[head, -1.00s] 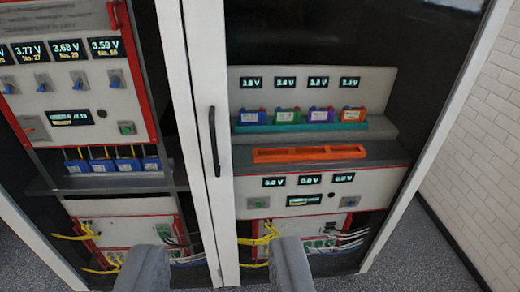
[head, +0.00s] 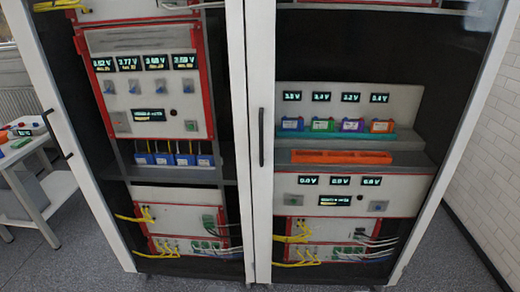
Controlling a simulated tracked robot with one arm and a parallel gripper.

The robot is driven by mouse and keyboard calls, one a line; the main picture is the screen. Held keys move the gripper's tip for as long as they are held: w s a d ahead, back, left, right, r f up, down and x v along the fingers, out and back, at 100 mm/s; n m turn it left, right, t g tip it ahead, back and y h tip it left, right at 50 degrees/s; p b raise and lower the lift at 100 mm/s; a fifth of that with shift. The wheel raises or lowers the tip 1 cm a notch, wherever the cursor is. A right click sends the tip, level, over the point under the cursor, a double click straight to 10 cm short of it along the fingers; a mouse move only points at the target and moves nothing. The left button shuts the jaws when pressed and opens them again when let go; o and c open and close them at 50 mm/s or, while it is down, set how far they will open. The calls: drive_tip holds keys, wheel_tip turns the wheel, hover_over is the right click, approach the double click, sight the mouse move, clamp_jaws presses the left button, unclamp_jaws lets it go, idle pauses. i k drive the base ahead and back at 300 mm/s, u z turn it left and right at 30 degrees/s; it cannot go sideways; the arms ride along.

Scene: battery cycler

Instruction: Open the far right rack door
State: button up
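The far right rack door (head: 263,215) is a tall glass door with a white frame, and it looks shut. Its dark vertical handle (head: 261,137) is on the door's left frame bar, near the middle of the view. Behind the glass are a row of coloured battery cells, an orange tray and a panel with small displays. My gripper is not in view, so its opening and its place relative to the handle cannot be seen.
A second rack door (head: 62,110) with its own dark handle (head: 56,134) stands to the left. A white table (head: 42,198) is at the far left. A white brick wall (head: 480,170) is at the right. Grey floor shows along the bottom.

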sight(261, 15)
drive_tip(key=u, duration=0.35)
drive_tip(key=i, duration=1.05)
drive_tip(key=z, duration=0.35)
